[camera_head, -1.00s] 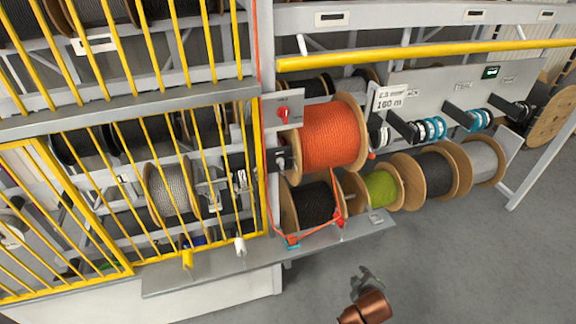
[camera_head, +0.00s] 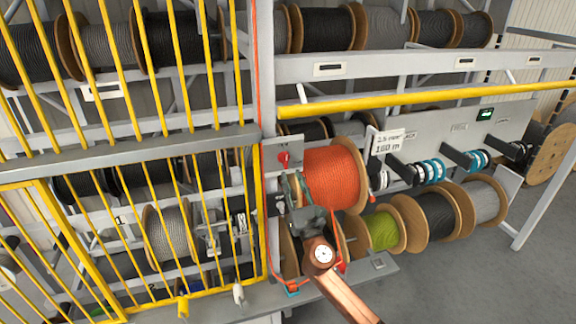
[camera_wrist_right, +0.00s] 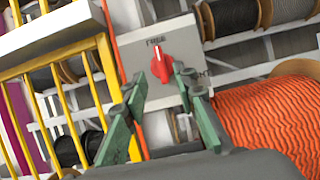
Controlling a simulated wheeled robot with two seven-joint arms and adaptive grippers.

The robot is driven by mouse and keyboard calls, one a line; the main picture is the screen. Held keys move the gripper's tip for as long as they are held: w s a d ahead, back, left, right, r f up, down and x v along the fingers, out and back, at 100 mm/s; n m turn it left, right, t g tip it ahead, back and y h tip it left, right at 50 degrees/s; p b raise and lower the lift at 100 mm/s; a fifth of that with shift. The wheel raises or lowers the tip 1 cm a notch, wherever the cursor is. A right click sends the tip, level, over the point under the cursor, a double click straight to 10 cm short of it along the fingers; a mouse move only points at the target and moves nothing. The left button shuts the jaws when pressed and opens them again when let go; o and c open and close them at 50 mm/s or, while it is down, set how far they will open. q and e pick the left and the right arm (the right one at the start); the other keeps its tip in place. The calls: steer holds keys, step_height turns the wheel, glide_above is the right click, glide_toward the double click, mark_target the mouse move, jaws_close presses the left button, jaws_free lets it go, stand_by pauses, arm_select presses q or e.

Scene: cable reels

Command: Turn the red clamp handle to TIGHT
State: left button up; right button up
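The red clamp handle (camera_head: 283,158) sits on a grey plate (camera_head: 296,146) on the rack post, left of the orange cable reel (camera_head: 334,177). In the right wrist view the handle (camera_wrist_right: 161,64) stands nearly upright. It points toward a label at the top that seems to read FREE; a partly hidden label ending in "GHT" is at the plate's right. My right gripper (camera_head: 291,183) is just below the handle in the head view. Its green fingers (camera_wrist_right: 160,84) are open, one to each side below the handle, with nothing between them. My left gripper is not in view.
A yellow barred gate (camera_head: 258,200) stands left of the plate. The orange reel is close on the right. A yellow rail (camera_head: 420,98) crosses above. A green reel (camera_head: 381,231) and others line the lower right; the floor (camera_head: 460,280) there is clear.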

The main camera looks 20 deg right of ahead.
mark_target(287, 162)
steer(key=x, duration=0.6)
steer(key=shift+w+d, duration=0.1)
jaws_close()
stand_by(0.3)
